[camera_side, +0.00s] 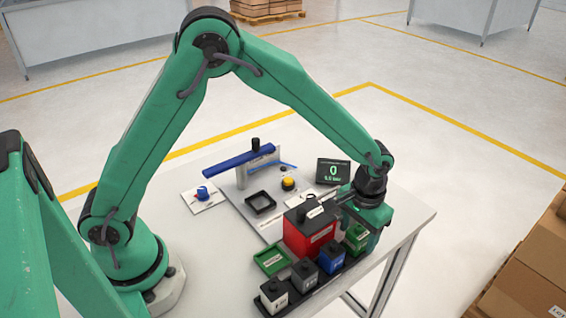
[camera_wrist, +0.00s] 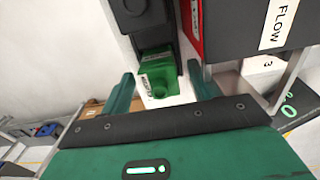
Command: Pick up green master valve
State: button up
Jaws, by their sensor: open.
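The green valve block (camera_side: 357,237), with a dark knob and a pale label, stands at the right end of a dark rack in the side view. My gripper (camera_side: 369,214) is low beside it, at the right end of the rack, and its fingertips are mostly hidden there. In the wrist view, my gripper's two fingers (camera_wrist: 163,84) are apart with nothing held. A green labelled part (camera_wrist: 158,72) shows ahead between them, below a dark part; I cannot tell whether it is the valve block. No contact is visible.
A red box (camera_side: 309,236) stands close behind the rack (camera_side: 300,299), which also holds blue (camera_side: 331,258), grey and white blocks. A green tray (camera_side: 272,261) lies to the left. A display (camera_side: 333,172) and a blue-levered fixture (camera_side: 238,162) stand farther back. The table's left part is clear.

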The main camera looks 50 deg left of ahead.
aim_at(359, 229)
jog(key=shift+f, duration=0.2)
dwell(0.3)
jog(key=c, duration=1.1)
jog(key=shift+r, duration=0.15)
jog(key=shift+r, duration=0.5)
notch_tip(359, 229, up, 3)
jog(key=shift+s+d+r, duration=0.15)
jog(key=s+d+r, duration=0.6)
jog(key=s, duration=0.3)
jog(key=shift+s+d+r, duration=0.15)
jog(key=shift+s+r, duration=0.05)
jog(key=shift+r, duration=0.05)
